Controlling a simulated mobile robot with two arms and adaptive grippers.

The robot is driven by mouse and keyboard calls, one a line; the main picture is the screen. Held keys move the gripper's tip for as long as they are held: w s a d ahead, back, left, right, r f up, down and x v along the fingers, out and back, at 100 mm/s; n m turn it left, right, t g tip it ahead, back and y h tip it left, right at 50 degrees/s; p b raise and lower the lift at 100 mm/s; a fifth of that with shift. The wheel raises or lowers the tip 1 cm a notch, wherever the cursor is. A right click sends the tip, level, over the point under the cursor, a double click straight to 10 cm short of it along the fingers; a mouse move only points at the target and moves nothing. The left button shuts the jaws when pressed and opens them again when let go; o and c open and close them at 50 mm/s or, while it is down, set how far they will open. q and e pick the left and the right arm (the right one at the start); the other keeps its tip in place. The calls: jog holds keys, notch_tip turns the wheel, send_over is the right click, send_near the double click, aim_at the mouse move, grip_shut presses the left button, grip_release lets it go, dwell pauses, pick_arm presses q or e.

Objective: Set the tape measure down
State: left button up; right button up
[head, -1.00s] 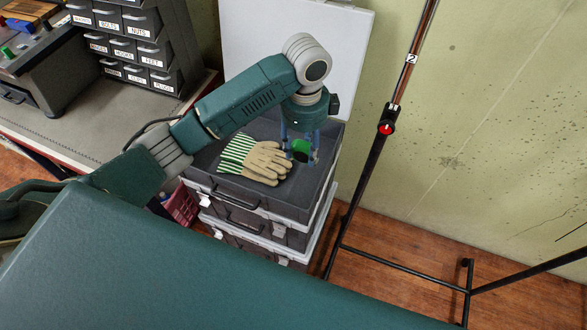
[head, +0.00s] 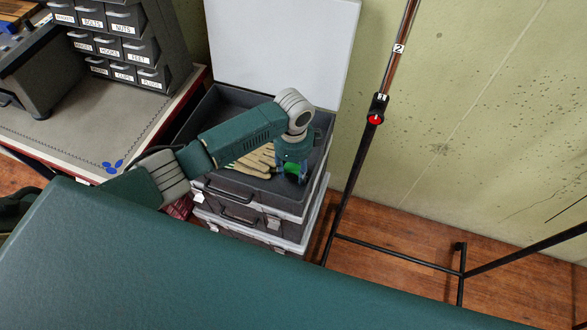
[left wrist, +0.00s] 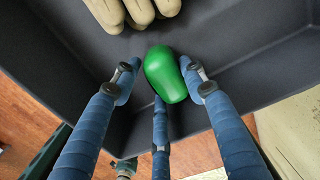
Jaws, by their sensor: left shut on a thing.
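The tape measure, a rounded green thing (head: 292,168), is in my left gripper (head: 291,176), inside the open dark case (head: 198,122) on top of a stack. In the left wrist view the green tape measure (left wrist: 165,74) sits between the blue fingers of my left gripper (left wrist: 159,82), which is shut on it. Dark case floor and walls show around it. I cannot tell whether it touches the case floor. In the head view, my arm hides part of it. My right gripper is not in view.
Beige work gloves (head: 255,161) lie in the case, left of the tape measure; they also show in the left wrist view (left wrist: 122,12). The case's pale lid (head: 285,45) stands open behind. A black stand (head: 352,175) is close on the right. A drawer cabinet (head: 115,42) stands at left.

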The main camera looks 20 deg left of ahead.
aim_at(294, 169)
pick_arm(q)
jog(key=shift+f, duration=0.1)
jog(key=o, duration=1.3)
notch_tip(294, 169, up, 12)
jog(key=shift+r, duration=0.2)
